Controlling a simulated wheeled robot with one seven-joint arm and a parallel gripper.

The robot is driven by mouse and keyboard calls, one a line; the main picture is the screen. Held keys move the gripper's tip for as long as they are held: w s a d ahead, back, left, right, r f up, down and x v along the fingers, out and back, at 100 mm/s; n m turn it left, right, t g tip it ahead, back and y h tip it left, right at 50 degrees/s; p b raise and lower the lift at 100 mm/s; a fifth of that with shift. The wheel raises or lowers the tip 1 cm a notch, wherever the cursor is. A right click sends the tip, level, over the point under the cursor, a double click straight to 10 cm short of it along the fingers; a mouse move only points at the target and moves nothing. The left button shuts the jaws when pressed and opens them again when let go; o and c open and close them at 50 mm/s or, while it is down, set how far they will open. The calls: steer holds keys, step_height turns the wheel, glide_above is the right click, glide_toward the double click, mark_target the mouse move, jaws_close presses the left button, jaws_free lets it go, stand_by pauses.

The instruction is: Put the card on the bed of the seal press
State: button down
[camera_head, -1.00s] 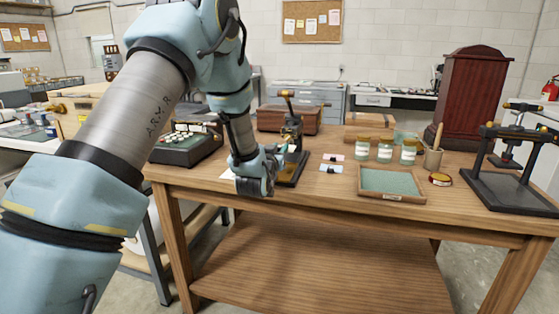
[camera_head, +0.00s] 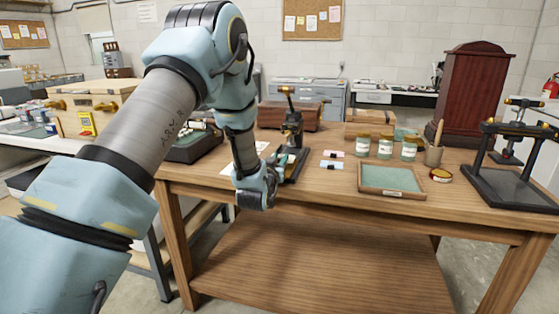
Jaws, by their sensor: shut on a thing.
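The seal press (camera_head: 291,132) is a small dark upright press with a brass-coloured lever on top. It stands near the front edge of the wooden table, and its low bed (camera_head: 293,170) faces me. My gripper (camera_head: 272,182) is just left of the press, low over the table's front edge, and shut. A small pale green patch (camera_head: 282,159) beside the gripper and press looks like the card it holds. My gripper hides most of the card and part of the bed. I cannot tell whether the card touches the bed.

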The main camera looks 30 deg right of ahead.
steer(key=shift+f, duration=0.15)
steer(key=c, duration=0.6)
jaws_free()
steer(key=shift+c, duration=0.2)
